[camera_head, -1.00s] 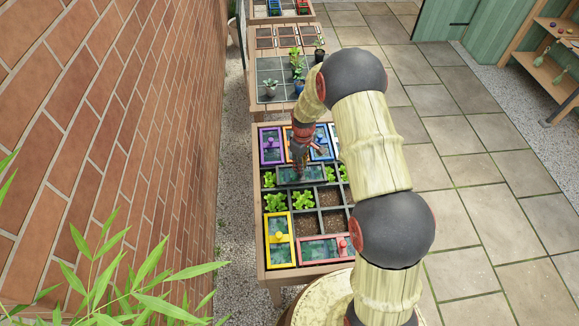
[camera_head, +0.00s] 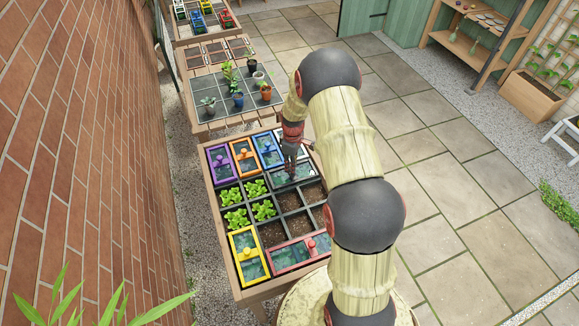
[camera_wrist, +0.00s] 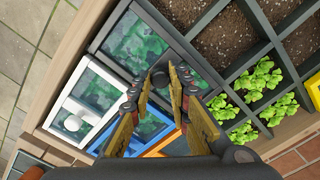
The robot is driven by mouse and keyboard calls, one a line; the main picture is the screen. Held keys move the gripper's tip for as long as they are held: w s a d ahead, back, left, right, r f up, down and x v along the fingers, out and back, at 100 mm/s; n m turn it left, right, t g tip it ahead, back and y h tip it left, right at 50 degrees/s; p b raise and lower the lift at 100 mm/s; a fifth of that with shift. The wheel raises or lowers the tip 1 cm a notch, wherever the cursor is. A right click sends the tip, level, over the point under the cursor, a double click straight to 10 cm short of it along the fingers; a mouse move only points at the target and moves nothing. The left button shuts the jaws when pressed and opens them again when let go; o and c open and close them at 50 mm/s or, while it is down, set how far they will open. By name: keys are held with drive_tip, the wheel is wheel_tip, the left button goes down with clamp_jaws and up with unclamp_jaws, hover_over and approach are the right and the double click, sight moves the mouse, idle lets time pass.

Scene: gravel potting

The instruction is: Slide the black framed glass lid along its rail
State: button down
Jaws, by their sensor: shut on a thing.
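The black framed glass lid (camera_head: 296,178) lies flat across the right part of the planter's back row in the head view, below the coloured lids. In the wrist view its dark frame and glass (camera_wrist: 137,45) fill the upper left, with leaves seen through the glass. My gripper (camera_head: 289,173) points down at the lid. In the wrist view my gripper (camera_wrist: 161,82) is shut on the lid's dark knob, which the fingertips mostly hide. The rail under the lid cannot be made out.
Purple (camera_head: 223,163), orange (camera_head: 243,158), blue (camera_head: 268,151) and white (camera_wrist: 86,105) lids line the back edge. Yellow (camera_head: 248,256) and red (camera_head: 300,254) lids lie at the front. Open cells hold lettuces (camera_head: 236,218) and bare soil (camera_head: 290,202). A brick wall (camera_head: 80,150) stands left.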

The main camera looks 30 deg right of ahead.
drive_tip(key=shift+d, duration=0.15)
drive_tip(key=c, duration=1.7)
unclamp_jaws()
drive_tip(key=shift+d, duration=0.1)
drive_tip(key=shift+o, duration=0.2)
wheel_tip(320, 180, up, 12)
